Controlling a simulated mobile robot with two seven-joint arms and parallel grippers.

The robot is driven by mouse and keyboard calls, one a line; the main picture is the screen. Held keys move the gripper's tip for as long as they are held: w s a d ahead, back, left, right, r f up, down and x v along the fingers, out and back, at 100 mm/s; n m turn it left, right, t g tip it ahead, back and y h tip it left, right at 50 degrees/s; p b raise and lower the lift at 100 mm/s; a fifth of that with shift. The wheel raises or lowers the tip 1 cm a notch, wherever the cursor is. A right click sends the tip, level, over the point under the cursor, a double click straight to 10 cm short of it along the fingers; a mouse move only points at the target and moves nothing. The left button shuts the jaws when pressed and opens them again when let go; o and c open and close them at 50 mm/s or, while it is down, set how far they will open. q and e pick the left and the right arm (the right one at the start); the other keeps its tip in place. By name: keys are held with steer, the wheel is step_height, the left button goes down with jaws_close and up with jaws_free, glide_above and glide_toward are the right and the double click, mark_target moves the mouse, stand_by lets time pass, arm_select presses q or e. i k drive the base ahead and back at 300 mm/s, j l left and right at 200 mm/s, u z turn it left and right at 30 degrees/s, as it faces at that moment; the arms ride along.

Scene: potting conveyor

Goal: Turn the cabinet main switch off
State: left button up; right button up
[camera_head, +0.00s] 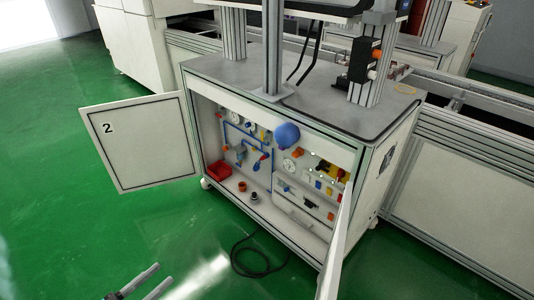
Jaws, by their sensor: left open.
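The cabinet (300,116) stands open, with its back panel of pipes, gauges and switches showing. A yellow part with a red piece (336,172), which looks like the main switch, sits at the right of the panel. It is small here, so its setting cannot be told, and the right door's edge is close to it. My left gripper (164,273) is at the bottom edge of the view, open and empty, over the green floor and well apart from the cabinet. My right gripper is not in view.
The left door (142,143), marked 2, is swung wide; the right door (335,245) stands nearly edge-on. A blue ball-like part (287,135) is at the cabinet's top front. A red bin (219,170) sits inside. A black cable (252,268) lies on the floor. Floor in front is otherwise clear.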

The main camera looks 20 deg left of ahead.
mark_target(340, 174)
steer(key=i+l, duration=0.2)
steer(key=l, duration=0.15)
steer(key=i+l+u, duration=0.1)
steer(key=l, duration=0.3)
steer(key=i+l, duration=0.3)
steer(key=i+l+u, duration=0.1)
steer(key=l, duration=0.35)
steer(key=i+j+z, duration=0.2)
steer(key=i, duration=0.2)
steer(key=i+j+z, duration=0.2)
steer(key=i, duration=0.2)
